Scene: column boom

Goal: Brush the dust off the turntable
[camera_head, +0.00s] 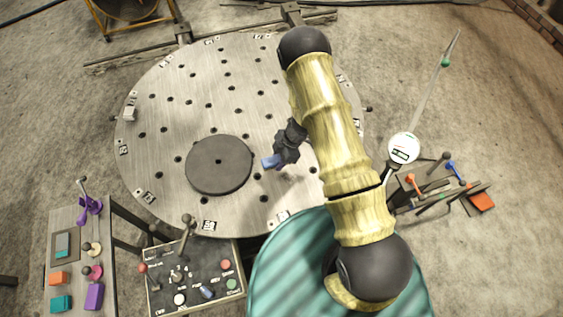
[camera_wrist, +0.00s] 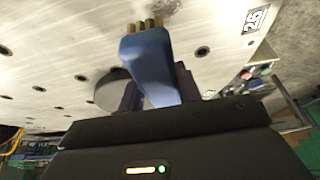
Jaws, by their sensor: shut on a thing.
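The turntable (camera_head: 190,91) is a large round grey metal plate with rows of dark holes and numbered labels along its rim. My gripper (camera_head: 278,159) is over its right part and is shut on a blue brush (camera_head: 270,162). In the wrist view the brush (camera_wrist: 148,62) stands between the fingers, with tan bristle tufts at its far end. A dark round disc (camera_head: 219,164) lies on the lower part of the plate, just left of the brush. I cannot tell whether the bristles touch the plate. No dust can be made out clearly.
A control box (camera_head: 195,278) with knobs and levers stands below the plate. A side bench (camera_head: 68,262) with coloured blocks is at lower left. A dial gauge (camera_head: 404,148) on a stand and a small tool rack (camera_head: 440,187) are at right. A white block (camera_head: 129,114) sits near the left rim.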

